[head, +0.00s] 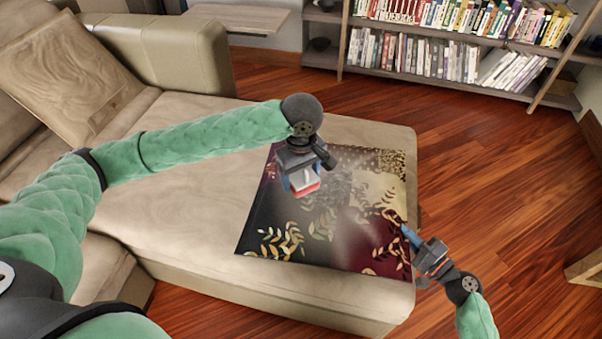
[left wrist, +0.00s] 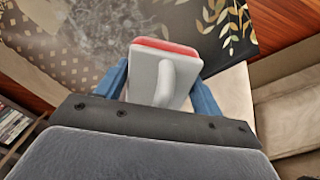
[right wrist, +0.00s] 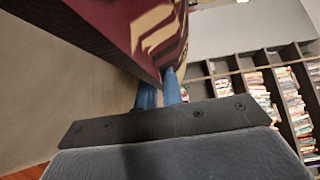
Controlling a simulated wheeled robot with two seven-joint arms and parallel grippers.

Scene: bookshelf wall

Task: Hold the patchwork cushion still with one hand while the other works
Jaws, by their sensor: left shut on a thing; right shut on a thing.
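The patchwork cushion (head: 345,225) lies flat on the sofa's chaise, dark with gold leaf prints and maroon and gold patches. It also shows in the left wrist view (left wrist: 70,40) and in the right wrist view (right wrist: 125,25). My left gripper (head: 304,188) is over the cushion's upper left part, shut on a white and red brush-like tool (left wrist: 155,75) with a loop handle. Whether the tool touches the cushion is hard to tell. My right gripper (head: 408,234) is at the cushion's right edge, its blue fingers shut on the cushion near the lower right corner (right wrist: 160,92).
The beige sofa (head: 190,205) carries the cushion, with its chaise edge close to my right gripper. A pale pillow (head: 70,75) leans at the far left. A bookshelf (head: 450,50) stands at the back. Wooden floor (head: 500,170) is clear on the right.

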